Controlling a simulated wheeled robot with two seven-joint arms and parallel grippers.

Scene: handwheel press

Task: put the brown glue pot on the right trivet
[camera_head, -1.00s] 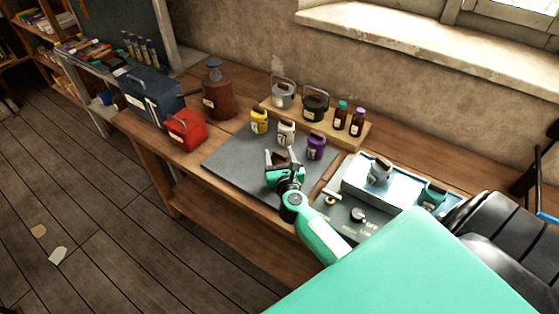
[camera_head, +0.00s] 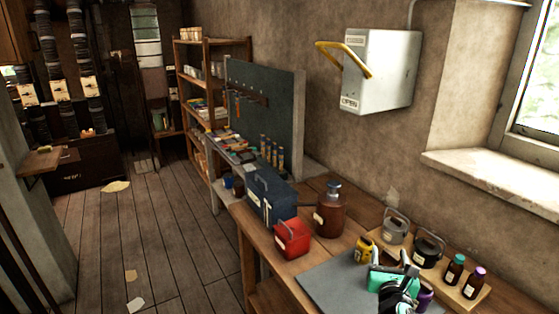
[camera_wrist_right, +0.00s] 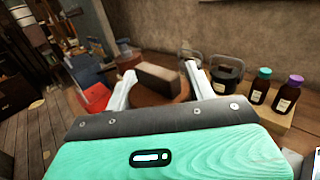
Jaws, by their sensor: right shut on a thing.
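My right gripper (camera_head: 407,266) is above the right part of the grey mat, at the lower edge of the head view. In the right wrist view its two fingers (camera_wrist_right: 161,72) are shut on the brown glue pot (camera_wrist_right: 158,79), on its dark brown block-like top. The rounded brown body shows partly below; the palm hides its lower part. In the head view my gripper hides the held pot. The right trivet cannot be made out in either current view. My left gripper is not in view.
A yellow pot (camera_head: 364,248) and a purple pot (camera_head: 425,297) stand close to my right gripper. Behind are a grey can (camera_head: 395,230), a black can (camera_head: 428,251) and two bottles (camera_head: 455,269).

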